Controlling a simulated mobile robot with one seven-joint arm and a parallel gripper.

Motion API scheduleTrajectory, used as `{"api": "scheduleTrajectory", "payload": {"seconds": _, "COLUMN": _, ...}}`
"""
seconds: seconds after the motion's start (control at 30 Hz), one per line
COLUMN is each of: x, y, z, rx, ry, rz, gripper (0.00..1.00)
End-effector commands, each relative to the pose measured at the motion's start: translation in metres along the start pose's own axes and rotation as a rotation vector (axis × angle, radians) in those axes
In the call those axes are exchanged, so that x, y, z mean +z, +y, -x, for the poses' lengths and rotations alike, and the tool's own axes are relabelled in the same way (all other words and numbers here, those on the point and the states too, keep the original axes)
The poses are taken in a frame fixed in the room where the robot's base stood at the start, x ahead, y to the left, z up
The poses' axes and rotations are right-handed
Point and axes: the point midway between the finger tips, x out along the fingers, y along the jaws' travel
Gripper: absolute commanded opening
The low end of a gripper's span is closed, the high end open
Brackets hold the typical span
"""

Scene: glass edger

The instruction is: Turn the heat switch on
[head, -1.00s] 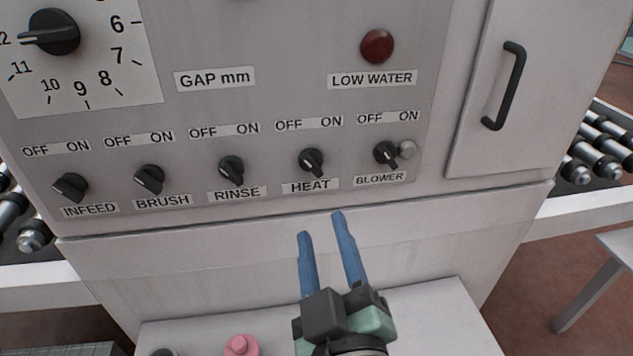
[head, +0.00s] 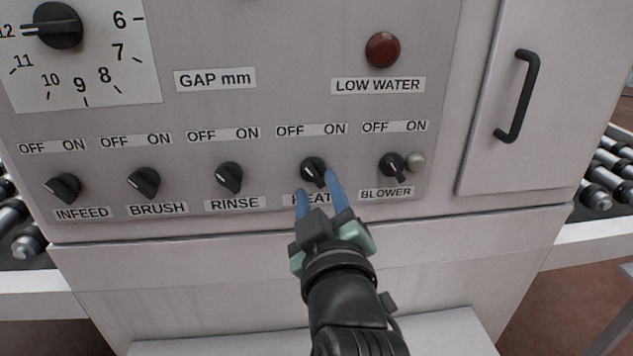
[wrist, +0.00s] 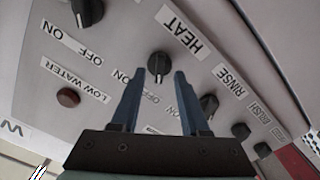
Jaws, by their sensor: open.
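The heat switch (head: 313,169) is a black rotary knob on the grey panel, with OFF and ON labels above it and a HEAT label below. It also shows in the wrist view (wrist: 159,64), close ahead of the gap between the fingertips. I cannot tell clearly which label its pointer faces. My gripper (head: 316,183) is open, with one blue finger at the knob's lower left and one at its right. In the wrist view my gripper (wrist: 159,72) has its fingertips on both sides of the knob, with small gaps. The fingers partly cover the HEAT label in the head view.
A red low water lamp (head: 383,50) is above. A door handle (head: 517,96) stands out at right.

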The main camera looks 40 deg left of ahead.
Motion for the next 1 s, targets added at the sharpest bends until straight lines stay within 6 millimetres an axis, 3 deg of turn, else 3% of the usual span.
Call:
{"api": "scheduleTrajectory", "payload": {"seconds": 0.2, "x": -0.001, "y": 0.000, "z": -0.019, "rx": 0.001, "ry": 0.001, "rz": 0.000, "gripper": 0.45}}
{"api": "scheduleTrajectory", "payload": {"seconds": 0.5, "x": 0.000, "y": 0.000, "z": -0.021, "rx": 0.001, "ry": 0.000, "rz": 0.000, "gripper": 0.45}}
{"api": "scheduleTrajectory", "payload": {"seconds": 0.77, "x": 0.000, "y": 0.000, "z": -0.021, "rx": 0.001, "ry": 0.000, "rz": 0.000, "gripper": 0.00}}
{"api": "scheduleTrajectory", "payload": {"seconds": 1.0, "x": 0.001, "y": 0.000, "z": -0.020, "rx": 0.001, "ry": 0.000, "rz": 0.000, "gripper": 0.00}}
